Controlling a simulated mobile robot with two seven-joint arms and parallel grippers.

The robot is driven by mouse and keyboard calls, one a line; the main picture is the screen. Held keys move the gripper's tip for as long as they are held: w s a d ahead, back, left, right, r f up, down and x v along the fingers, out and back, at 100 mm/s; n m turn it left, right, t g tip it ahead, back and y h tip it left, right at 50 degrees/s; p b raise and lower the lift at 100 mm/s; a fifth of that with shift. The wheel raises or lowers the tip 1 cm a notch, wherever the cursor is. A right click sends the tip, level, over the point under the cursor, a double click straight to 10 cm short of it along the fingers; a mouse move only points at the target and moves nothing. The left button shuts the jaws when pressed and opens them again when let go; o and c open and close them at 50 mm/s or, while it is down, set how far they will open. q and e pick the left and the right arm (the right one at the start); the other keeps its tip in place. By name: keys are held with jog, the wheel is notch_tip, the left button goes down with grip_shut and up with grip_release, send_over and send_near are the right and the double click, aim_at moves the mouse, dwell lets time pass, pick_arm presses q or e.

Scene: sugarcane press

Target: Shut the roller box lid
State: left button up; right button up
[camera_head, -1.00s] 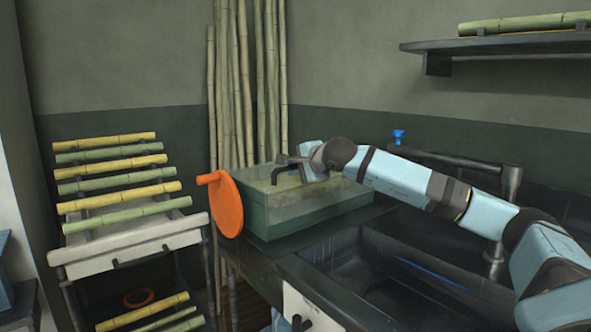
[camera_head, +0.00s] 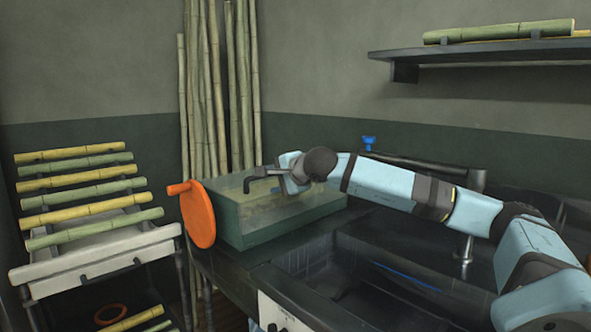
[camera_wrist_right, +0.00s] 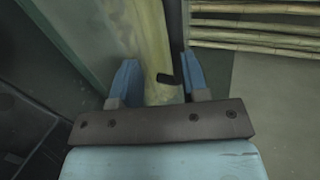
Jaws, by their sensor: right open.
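The roller box (camera_head: 270,226) is a green box with a see-through upper part, standing on the dark counter. A black hooked handle (camera_head: 261,176) shows at the top of the box, on the see-through lid part. How far the lid stands open I cannot tell. My right gripper (camera_head: 284,174) is at the top of the box, close to the handle. My left gripper is out of view.
An orange crank wheel (camera_head: 198,217) is on the box's left side. A dark sink (camera_head: 370,270) with a tap lies to the right, under my right arm. A cane rack (camera_head: 90,255) stands left, tall canes (camera_head: 215,90) behind, and a wall shelf (camera_head: 480,50) upper right.

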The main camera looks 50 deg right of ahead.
jog(key=v, duration=1.1)
jog(key=shift+r, duration=0.4)
